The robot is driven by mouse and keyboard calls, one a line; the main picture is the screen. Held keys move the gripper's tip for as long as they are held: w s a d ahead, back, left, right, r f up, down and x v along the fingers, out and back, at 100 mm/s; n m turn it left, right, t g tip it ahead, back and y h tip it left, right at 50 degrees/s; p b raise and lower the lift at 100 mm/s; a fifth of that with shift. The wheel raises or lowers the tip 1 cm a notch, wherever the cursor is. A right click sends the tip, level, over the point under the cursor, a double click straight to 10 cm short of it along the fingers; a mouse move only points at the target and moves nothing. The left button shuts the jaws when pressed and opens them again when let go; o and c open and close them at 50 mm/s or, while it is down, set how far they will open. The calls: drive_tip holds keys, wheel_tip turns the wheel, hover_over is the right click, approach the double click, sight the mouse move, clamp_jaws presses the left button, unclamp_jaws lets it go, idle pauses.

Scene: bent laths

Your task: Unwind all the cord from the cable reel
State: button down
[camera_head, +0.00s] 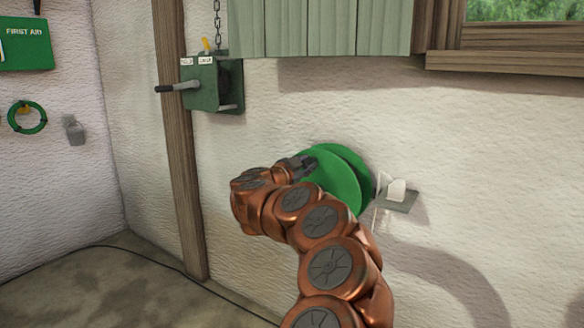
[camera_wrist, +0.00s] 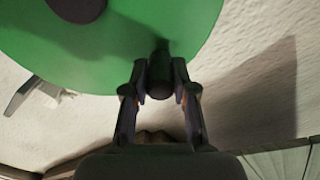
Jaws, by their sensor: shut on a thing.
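The green cable reel (camera_head: 345,178) is mounted on the white wall, its round face partly covered by my arm. In the wrist view the reel's green disc (camera_wrist: 105,45) fills the upper left, with a dark hub (camera_wrist: 76,6) at the top edge. A short dark handle (camera_wrist: 160,74) stands out from the disc near its rim. My gripper (camera_head: 305,166) is at the upper left of the reel, and its two fingers (camera_wrist: 160,92) are closed around the handle. I cannot make out any cord on the reel.
A small grey shelf with a white item (camera_head: 397,190) is right of the reel. A green winch box with a crank (camera_head: 205,84) hangs upper left beside a wooden post (camera_head: 180,140). A thin dark cable (camera_head: 165,261) runs along the floor by the wall.

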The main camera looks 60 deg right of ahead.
drive_tip(key=shift+s, duration=0.2)
idle(0.3)
drive_tip(key=c, duration=0.9)
unclamp_jaws()
drive_tip(key=shift+a, duration=0.1)
drive_tip(key=a, duration=0.8)
drive_tip(key=w+a, duration=0.1)
drive_tip(key=a, duration=0.2)
drive_tip(key=shift+w+a, duration=0.1)
drive_tip(key=shift+a, duration=0.3)
